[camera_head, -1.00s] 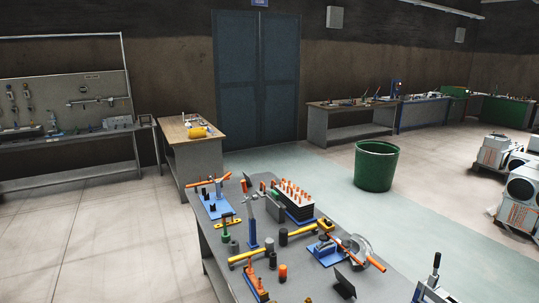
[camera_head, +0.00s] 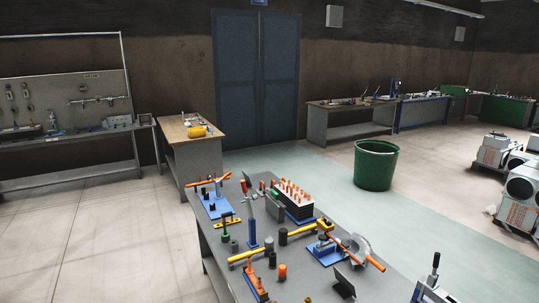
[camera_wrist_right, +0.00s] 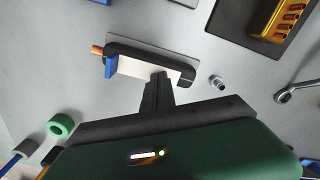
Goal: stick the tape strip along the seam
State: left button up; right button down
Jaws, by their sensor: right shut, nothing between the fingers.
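In the right wrist view my right gripper (camera_wrist_right: 158,85) is shut with nothing between its fingers. It points at a pale plate with dark rounded ends (camera_wrist_right: 146,66), which has a blue piece and an orange tip at its left. I cannot tell whether the fingertips touch it. A green ring (camera_wrist_right: 61,125) lies at the lower left; I cannot tell if it is a tape roll. I cannot make out a tape strip or a seam in either view. My left gripper is in neither view, and the head view shows no gripper.
The grey workbench (camera_head: 225,268) in the head view is crowded with tools. A block with orange pegs (camera_head: 292,200) stands near its middle. A small metal nut (camera_wrist_right: 217,82) and a wrench (camera_wrist_right: 284,97) lie right of the gripper. A green bin (camera_head: 376,168) stands on the floor behind.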

notch_tip(320, 180, up, 5)
jog(key=p, duration=0.3)
jog(key=shift+r, duration=0.15)
jog(key=shift+a+b, duration=0.25)
jog(key=shift+b, duration=0.05)
jog(key=s+a+r+n+t+b, duration=0.1)
jog(key=s+a+b, duration=0.4)
jog(key=a, duration=0.5)
jog(key=s+a+r+n+t+b, duration=0.1)
jog(key=s+a+r+n+b, duration=0.3)
jog(key=s+a, duration=0.4)
jog(key=a+n+b, duration=0.1)
jog(key=a+b, duration=0.1)
jog(key=shift+a+r+n+t+b, duration=0.3)
jog(key=shift+a, duration=0.05)
